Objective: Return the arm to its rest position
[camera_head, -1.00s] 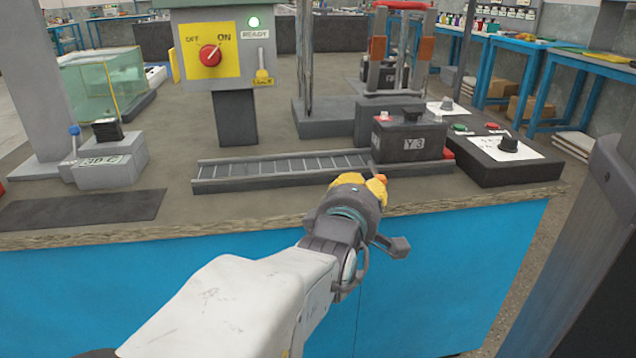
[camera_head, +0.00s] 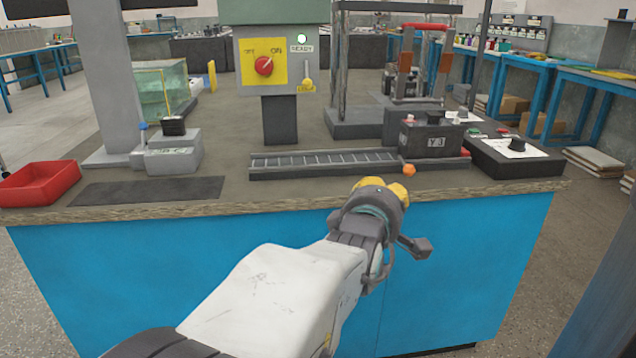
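My arm reaches up from the bottom of the head view toward the front of the blue workbench (camera_head: 250,245). My gripper (camera_head: 382,190) has yellow finger parts and is just in front of the bench's front edge. Its fingertips point away from the camera and are partly hidden by the wrist, so I cannot tell whether they are apart. Nothing held shows. A small orange ball-like piece (camera_head: 409,170) shows just beyond the gripper, at the right end of the roller track (camera_head: 325,163). The black battery marked Y3 (camera_head: 436,140) stands behind that end.
A red tray (camera_head: 40,185) and a dark mat (camera_head: 150,190) lie on the left of the bench. A control post with a red knob (camera_head: 263,65) and a lit READY lamp stands behind the track. A black control box (camera_head: 515,158) is at the right. Open floor shows on both sides.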

